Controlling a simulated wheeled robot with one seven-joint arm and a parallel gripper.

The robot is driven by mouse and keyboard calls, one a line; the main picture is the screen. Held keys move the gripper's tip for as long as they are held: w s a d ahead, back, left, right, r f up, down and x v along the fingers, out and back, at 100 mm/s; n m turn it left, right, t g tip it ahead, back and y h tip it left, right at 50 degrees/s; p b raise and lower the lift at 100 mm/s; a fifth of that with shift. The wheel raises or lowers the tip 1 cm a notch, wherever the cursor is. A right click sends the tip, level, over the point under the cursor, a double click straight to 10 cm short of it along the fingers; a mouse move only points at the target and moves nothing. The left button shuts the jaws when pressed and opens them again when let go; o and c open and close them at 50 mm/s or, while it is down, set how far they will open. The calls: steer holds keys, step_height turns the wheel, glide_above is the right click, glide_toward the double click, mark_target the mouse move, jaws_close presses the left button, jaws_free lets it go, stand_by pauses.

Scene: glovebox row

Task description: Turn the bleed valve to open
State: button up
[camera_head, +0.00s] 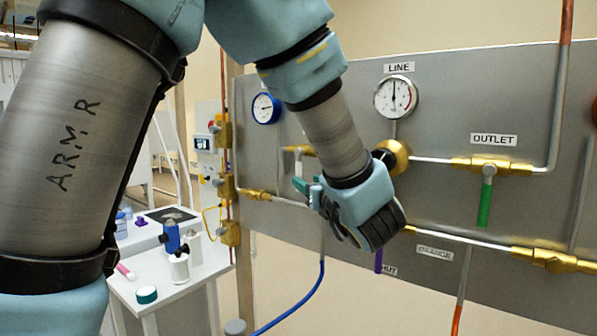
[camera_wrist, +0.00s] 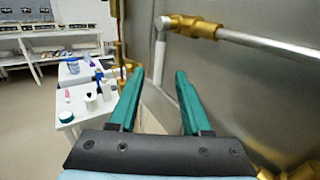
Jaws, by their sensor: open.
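My gripper (camera_head: 304,187) is in front of the grey panel (camera_head: 455,100), left of its middle, in the head view. In the wrist view its two teal fingers (camera_wrist: 160,72) are apart with nothing between them. Just beyond the fingertips, a brass valve (camera_wrist: 195,26) has a pale handle (camera_wrist: 160,58) hanging down. A pale handle also shows behind my gripper in the head view (camera_head: 298,163). No bleed label is readable, so I cannot tell surely which valve is the bleed valve. My wrist hides part of the panel.
A green-handled valve (camera_head: 485,200) hangs under the OUTLET label (camera_head: 494,139). A purple handle (camera_head: 379,260) shows below my wrist. A LINE gauge (camera_head: 396,97) and a blue-rimmed gauge (camera_head: 266,108) sit above. A white table (camera_head: 190,288) with small items stands left.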

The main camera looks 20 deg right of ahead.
mark_target(300, 177)
steer(key=w, duration=0.2)
steer(key=w+p, duration=0.1)
steer(key=w, duration=0.1)
steer(key=w+p, duration=0.1)
steer(key=w, duration=0.1)
steer(key=shift+w+d, duration=0.2)
steer(key=shift+d, duration=0.05)
jaws_close()
stand_by(1.2)
